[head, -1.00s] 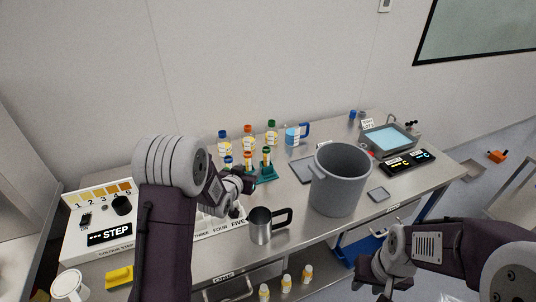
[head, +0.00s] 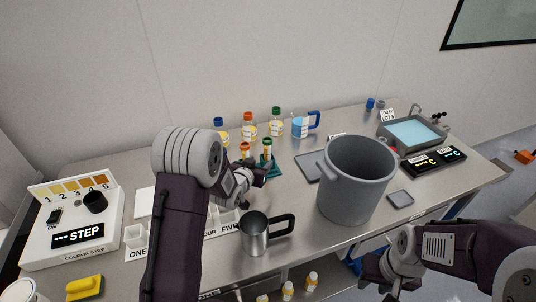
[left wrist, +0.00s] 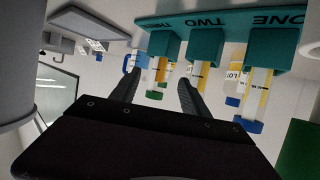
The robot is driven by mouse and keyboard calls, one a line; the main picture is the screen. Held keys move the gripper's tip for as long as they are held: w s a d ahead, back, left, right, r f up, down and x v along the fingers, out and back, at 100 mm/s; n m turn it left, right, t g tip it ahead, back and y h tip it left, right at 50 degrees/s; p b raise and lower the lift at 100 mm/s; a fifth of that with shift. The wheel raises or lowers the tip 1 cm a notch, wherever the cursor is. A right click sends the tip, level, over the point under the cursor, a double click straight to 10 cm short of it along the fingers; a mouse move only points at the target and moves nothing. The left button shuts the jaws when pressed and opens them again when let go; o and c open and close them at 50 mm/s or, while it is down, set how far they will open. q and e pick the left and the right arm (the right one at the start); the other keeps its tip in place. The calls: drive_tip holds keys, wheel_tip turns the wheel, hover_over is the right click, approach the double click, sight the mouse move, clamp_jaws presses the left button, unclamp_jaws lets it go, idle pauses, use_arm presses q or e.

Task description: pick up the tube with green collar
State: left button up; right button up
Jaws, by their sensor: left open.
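The tube with green collar (head: 267,148) stands upright in the right-hand slot of a teal rack (head: 268,167). An orange-collared tube (head: 244,150) stands to its left. My left gripper (head: 260,172) is at the rack's near side, open. In the left wrist view, which looks upside down, the green-collared tube (left wrist: 157,80) shows between the open fingers (left wrist: 158,90), apparently not gripped. A blue-collared tube (left wrist: 254,95) lies outside the fingers there; in the head view my arm hides it. My right gripper (head: 376,278) is low at the front right, its opening unclear.
Capped bottles (head: 248,127) and a blue-handled beaker (head: 304,126) stand behind the rack. A steel mug (head: 254,235) stands in front, and a large grey pot (head: 355,180) to the right. The colour-step box (head: 75,225) is at left.

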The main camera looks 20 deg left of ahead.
sight(266, 145)
use_arm(q)
drive_tip(key=x, duration=0.3)
drive_tip(key=shift+r, duration=0.1)
drive_tip(key=p+x, duration=0.1)
drive_tip(key=x, duration=0.3)
drive_tip(key=shift+w+a+r+p, duration=0.1)
drive_tip(key=shift+a+r+p, duration=0.05)
drive_tip(key=shift+r+p, duration=0.15)
drive_tip(key=shift+w+f, duration=0.35)
drive_tip(key=shift+w, duration=0.1)
clamp_jaws()
wheel_tip(266, 145, up, 5)
drive_tip(key=p, duration=0.3)
drive_tip(key=shift+f, duration=0.15)
drive_tip(key=s+d+r+p, duration=0.3)
drive_tip(key=s+d+r, duration=0.2)
drive_tip(key=d, duration=0.5)
drive_tip(key=shift+s+d+r, duration=0.2)
drive_tip(key=shift+d+r, duration=0.1)
drive_tip(key=shift+r, duration=0.45)
